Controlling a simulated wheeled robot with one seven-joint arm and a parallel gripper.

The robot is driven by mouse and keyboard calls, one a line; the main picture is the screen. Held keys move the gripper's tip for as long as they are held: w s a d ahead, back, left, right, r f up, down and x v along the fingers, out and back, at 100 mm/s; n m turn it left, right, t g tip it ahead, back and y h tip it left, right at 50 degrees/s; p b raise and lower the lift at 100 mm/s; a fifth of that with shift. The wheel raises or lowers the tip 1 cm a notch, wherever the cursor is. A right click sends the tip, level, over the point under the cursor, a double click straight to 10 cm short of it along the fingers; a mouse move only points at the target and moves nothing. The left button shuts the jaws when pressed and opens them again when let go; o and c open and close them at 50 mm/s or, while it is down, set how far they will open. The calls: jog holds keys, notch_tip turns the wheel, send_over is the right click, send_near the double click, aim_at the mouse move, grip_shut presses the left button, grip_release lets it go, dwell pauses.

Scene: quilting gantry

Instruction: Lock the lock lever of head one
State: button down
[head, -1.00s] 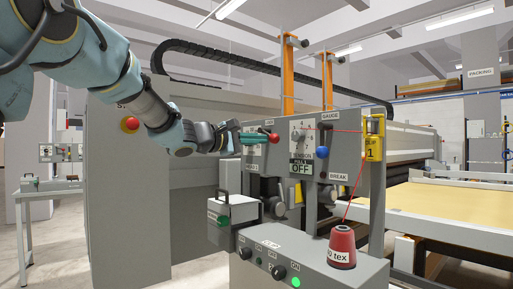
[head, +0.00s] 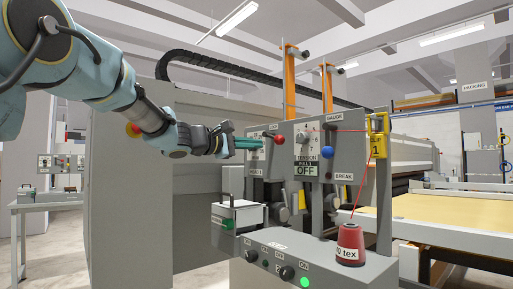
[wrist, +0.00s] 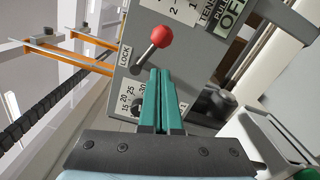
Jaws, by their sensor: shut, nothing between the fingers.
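The lock lever of head one, a thin silver rod with a red ball knob (head: 279,140), sticks out from the upper left of the grey head panel (head: 312,185). In the wrist view the red knob (wrist: 161,37) stands ahead of my fingertips, with its rod slanting down-left beside a LOCK label (wrist: 125,58). My gripper (head: 262,144) has teal fingers pressed together and empty. In the head view its tips are just left of the knob with a small gap. In the wrist view the fingertips (wrist: 160,72) lie just below the knob; contact with the rod cannot be told.
A tension dial (head: 307,138) and a blue knob (head: 327,154) sit right of the lever. Below are a control box (head: 310,270) and a thread cone (head: 350,243). A dark scale dial is partly hidden behind my fingers.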

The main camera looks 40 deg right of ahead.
jog(key=w+a+b, duration=0.2)
jog(key=a+b, duration=0.1)
jog(key=a, duration=0.8)
jog(key=w+a+f+t+y+p, duration=0.1)
jog(key=w+a+f+t+y, duration=0.3)
jog(key=a+f, duration=0.65)
jog(key=w+a+f+g+y+p, duration=0.15)
jog(key=a+f+y, duration=0.5)
jog(key=f, duration=0.75)
jog(key=s+a+f+m+y+p, duration=0.1)
jog(key=a+f, duration=0.4)
jog(key=a, duration=0.5)
jog(key=s+a+f+m+y+p, duration=0.1)
jog(key=s+a+f+y, duration=0.3)
jog(key=a, duration=0.6)
jog(key=s+a+f+m+y+p, duration=0.1)
jog(key=s+a+f, duration=0.3)
jog(key=a, duration=0.6)
notch_tip(320, 180, down, 2)
jog(key=shift+a+t+y, duration=0.15)
jog(key=shift+t+y, duration=0.2)
jog(key=shift+y, duration=0.3)
